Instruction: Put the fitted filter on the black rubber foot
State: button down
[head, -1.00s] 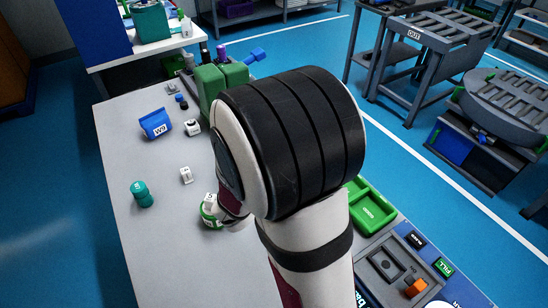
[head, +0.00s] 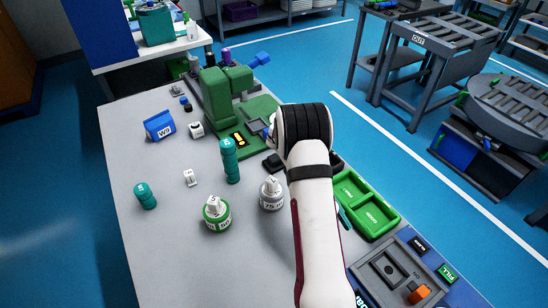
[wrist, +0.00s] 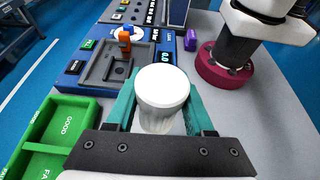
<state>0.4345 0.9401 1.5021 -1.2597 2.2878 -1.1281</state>
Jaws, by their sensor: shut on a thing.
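My gripper (wrist: 162,92) has teal fingers shut on a white round cup-like piece (wrist: 162,118) with a flat top and a paler body, seen in the wrist view. I take this to be the fitted filter. It sits between both fingers, and its underside is hidden. A dark block (head: 273,163) lies beside the green machine's base in the head view. I cannot tell whether it is the black rubber foot, and no foot shows clearly in the wrist view.
A green two-part tray (head: 375,215) lies right of my arm, with a grey fixture (head: 385,268) in front. Green-ringed (head: 216,215) and grey-banded (head: 271,194) weights, a teal cylinder (head: 230,160) and a green machine (head: 222,95) stand left. The table's left front is clear.

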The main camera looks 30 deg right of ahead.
jog(key=w+a+f+m+t+y, duration=0.2)
jog(key=w+a+m+t+y, duration=0.1)
jog(key=w+m+t+y, duration=1.25)
jog(key=w+d+r+m+t+h, duration=0.85)
jog(key=w+d+r+m, duration=0.2)
jog(key=d+m, duration=0.35)
send_over(267, 160)
notch_tip(267, 160, down, 12)
jog(key=f, duration=0.4)
jog(key=shift+w+d+t+y, duration=0.2)
jog(key=shift+w+t+y, duration=0.1)
jog(key=shift+t, duration=0.1)
